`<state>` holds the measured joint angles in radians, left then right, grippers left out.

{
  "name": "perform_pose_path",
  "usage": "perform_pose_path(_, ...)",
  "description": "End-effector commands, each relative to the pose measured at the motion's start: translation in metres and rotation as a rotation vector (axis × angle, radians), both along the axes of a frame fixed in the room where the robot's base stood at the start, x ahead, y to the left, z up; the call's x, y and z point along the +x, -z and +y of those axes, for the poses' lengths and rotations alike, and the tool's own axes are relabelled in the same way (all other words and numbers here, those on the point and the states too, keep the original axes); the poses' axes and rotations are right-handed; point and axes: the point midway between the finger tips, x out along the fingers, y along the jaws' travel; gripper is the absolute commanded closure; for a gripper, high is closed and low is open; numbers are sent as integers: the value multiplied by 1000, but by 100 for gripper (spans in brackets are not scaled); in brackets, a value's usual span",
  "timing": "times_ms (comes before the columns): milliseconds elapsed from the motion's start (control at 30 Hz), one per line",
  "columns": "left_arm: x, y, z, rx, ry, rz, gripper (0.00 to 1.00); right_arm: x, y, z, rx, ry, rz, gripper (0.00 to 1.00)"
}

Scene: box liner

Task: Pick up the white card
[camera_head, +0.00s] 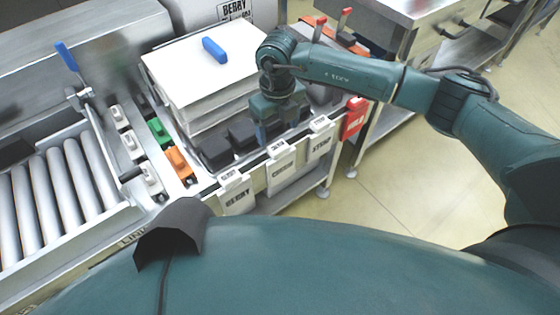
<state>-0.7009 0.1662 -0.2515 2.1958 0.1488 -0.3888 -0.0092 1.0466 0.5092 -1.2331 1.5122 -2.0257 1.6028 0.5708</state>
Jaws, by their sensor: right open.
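My right gripper (275,132) points down just to the right of the card's near right corner, over the dark blocks at the bench's front. Its fingers are open; nothing shows held between them. The arm's wrist hides part of the card's right edge. My left gripper is not in view.
White labelled tags (281,165) and a red tag (353,118) hang along the bench's front edge. Green (159,133) and orange (179,163) blocks sit left of the dark ones. A roller conveyor (60,190) is at left. Open floor (400,195) lies right.

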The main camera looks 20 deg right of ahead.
Motion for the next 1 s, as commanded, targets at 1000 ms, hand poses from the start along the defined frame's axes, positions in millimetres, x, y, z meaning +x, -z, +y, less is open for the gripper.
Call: perform_pose_path(1000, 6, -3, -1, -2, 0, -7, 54, -6, 61, -4, 0, -1, -1, 45)
